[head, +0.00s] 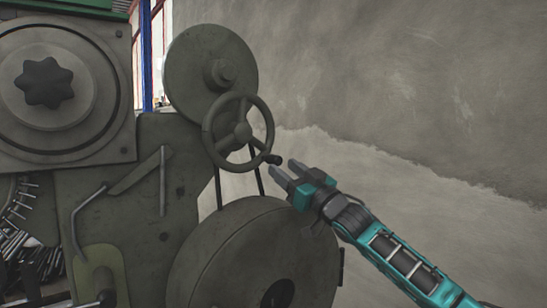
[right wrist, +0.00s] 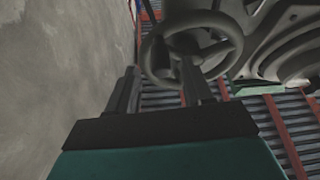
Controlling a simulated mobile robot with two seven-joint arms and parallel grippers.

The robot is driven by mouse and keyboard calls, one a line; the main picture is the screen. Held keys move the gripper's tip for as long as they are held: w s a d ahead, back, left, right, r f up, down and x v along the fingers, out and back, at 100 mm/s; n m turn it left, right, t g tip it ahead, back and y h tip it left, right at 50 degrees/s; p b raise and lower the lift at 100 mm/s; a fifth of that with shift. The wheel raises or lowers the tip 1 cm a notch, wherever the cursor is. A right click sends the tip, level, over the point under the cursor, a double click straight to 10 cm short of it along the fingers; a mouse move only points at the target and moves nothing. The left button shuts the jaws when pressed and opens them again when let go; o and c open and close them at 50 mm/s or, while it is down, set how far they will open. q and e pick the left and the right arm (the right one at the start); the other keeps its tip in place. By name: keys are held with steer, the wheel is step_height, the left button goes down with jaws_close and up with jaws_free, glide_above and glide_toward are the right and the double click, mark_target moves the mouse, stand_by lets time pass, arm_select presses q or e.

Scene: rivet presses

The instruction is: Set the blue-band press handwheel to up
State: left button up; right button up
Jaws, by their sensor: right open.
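The press handwheel (head: 242,131) is a dark grey spoked ring on the front of a grey-green press. Its crank knob (head: 273,159) sticks out at the lower right of the rim. My right gripper (head: 283,173) is open and empty, with its fingertips just below and right of the knob; I cannot tell whether they touch it. In the right wrist view the handwheel (right wrist: 236,38) lies beyond the two parted fingers, and one finger overlaps its rim. No blue band shows on the visible part of the press. My left gripper is out of view.
A round disc (head: 190,65) sits behind the handwheel, and a large flywheel (head: 220,260) stands below it. Bent levers (head: 82,220) project at the left. A bare concrete wall (head: 400,80) stands behind, with open space before it on the right.

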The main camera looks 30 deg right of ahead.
mark_target(273, 160)
steer(key=shift+p+x, duration=0.6)
steer(key=shift+x, duration=2.1)
jaws_close()
